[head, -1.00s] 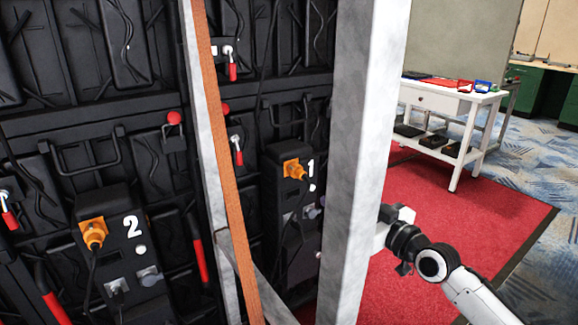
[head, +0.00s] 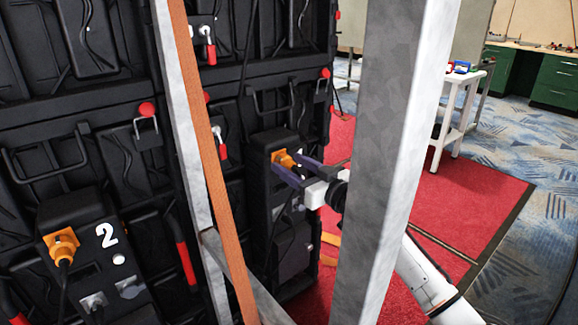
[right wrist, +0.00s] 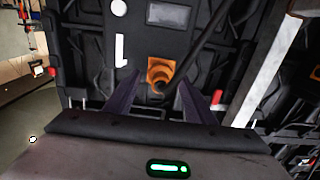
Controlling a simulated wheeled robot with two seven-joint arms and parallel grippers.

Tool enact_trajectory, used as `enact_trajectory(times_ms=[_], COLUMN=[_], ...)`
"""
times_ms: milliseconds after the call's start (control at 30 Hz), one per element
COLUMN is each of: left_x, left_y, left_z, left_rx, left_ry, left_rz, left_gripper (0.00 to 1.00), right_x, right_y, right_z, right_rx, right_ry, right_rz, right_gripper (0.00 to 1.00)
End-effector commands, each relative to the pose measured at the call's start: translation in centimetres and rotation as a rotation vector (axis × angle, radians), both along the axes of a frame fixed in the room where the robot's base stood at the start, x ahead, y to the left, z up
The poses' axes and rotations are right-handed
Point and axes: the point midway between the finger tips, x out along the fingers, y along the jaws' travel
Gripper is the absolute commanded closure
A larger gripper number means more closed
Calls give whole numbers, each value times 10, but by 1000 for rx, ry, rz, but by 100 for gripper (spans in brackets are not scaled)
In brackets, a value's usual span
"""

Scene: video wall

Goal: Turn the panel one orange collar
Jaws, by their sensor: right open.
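The panel one orange collar (head: 284,160) is on the upper part of the black box (head: 257,165) on the back of the video wall. Its "1" is partly hidden by my right gripper in the head view. My right gripper (head: 287,167) is open, its two dark fingers pointing at the collar from the right. In the right wrist view the collar (right wrist: 160,72) shows between and just beyond the open fingertips (right wrist: 157,88). I cannot tell whether the fingers touch it. Panel two's orange collar (head: 61,246) is at lower left, on the box marked 2. My left gripper is not in view.
A grey metal post (head: 385,150) stands in front of my right arm. Another upright with an orange-brown edge (head: 215,150) stands left of panel one's box. Red carpet (head: 460,205) lies open at right, with a white table (head: 458,90) beyond.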

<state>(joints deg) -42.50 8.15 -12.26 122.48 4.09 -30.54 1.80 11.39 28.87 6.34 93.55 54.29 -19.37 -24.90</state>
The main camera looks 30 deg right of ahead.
Motion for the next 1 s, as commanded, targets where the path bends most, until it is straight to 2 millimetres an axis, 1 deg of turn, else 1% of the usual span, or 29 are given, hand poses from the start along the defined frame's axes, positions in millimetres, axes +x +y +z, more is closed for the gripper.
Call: enact_trajectory(times_ms=[33,133,433,467,500,700,1000], left_x=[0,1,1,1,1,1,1], left_y=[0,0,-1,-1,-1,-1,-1], left_z=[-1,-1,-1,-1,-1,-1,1], left_rx=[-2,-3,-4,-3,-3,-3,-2], left_ry=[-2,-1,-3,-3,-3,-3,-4], left_rz=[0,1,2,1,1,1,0], left_gripper=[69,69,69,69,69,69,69], right_x=[5,10,12,12,12,12,12], right_y=[1,1,2,2,2,2,1], right_z=[0,0,0,0,0,0,1], right_rx=[1,0,0,0,0,0,38], right_ry=[-1,0,1,1,1,1,4], right_rz=[1,1,1,1,1,1,1], right_gripper=[50,50,50,52,59,92,92])
